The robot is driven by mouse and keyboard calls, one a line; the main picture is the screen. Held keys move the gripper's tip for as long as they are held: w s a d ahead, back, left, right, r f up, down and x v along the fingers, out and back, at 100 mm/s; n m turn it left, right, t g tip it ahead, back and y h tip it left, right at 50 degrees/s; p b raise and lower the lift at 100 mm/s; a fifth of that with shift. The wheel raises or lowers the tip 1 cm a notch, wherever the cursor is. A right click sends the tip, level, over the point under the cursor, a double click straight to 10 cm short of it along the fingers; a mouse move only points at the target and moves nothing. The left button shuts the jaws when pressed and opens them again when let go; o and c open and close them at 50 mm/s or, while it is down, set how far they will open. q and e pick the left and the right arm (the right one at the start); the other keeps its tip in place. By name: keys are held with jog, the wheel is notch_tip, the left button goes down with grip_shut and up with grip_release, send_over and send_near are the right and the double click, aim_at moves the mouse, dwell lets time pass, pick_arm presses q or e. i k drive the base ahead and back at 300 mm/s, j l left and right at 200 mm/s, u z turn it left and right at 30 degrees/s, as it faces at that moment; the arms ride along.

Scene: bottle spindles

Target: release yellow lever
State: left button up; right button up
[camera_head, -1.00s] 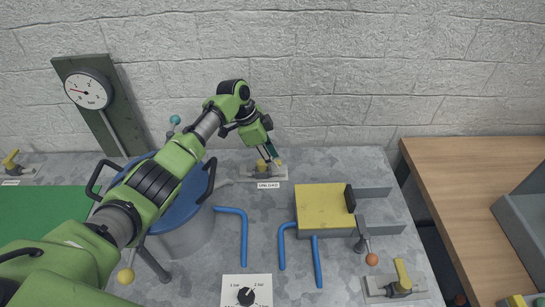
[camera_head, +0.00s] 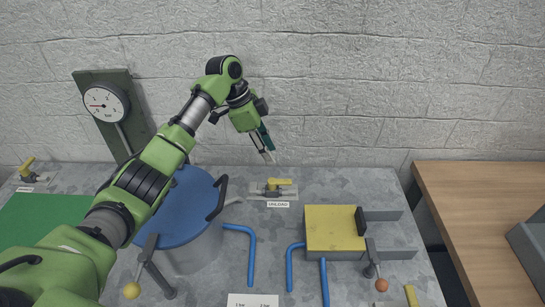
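The yellow lever (camera_head: 279,182) sits on a small metal plate above the "UNLOAD" label (camera_head: 278,204), at the back of the grey worktop. Its handle points right and lies nearly flat. My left gripper (camera_head: 269,158) hangs a little above and behind the lever, pointing down, and is apart from it. Its fingers are small and seen at an angle, so their gap is unclear; nothing shows between them. My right gripper is not in view.
A blue-lidded drum (camera_head: 188,212) stands under my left arm. A yellow-topped block (camera_head: 333,228) and blue pipes (camera_head: 252,265) are to the right. A gauge (camera_head: 104,103) stands at the back left. Another yellow lever (camera_head: 27,165) is at far left. The wooden table (camera_head: 480,215) is at right.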

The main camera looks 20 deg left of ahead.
aim_at(132, 290)
jog(key=k+l, duration=0.2)
jog(key=k, duration=0.3)
jog(key=k+l, duration=0.25)
jog(key=k, duration=0.2)
jog(key=k+l, duration=0.2)
jog(key=k, duration=0.3)
jog(key=k+l, duration=0.25)
jog(key=k, duration=0.2)
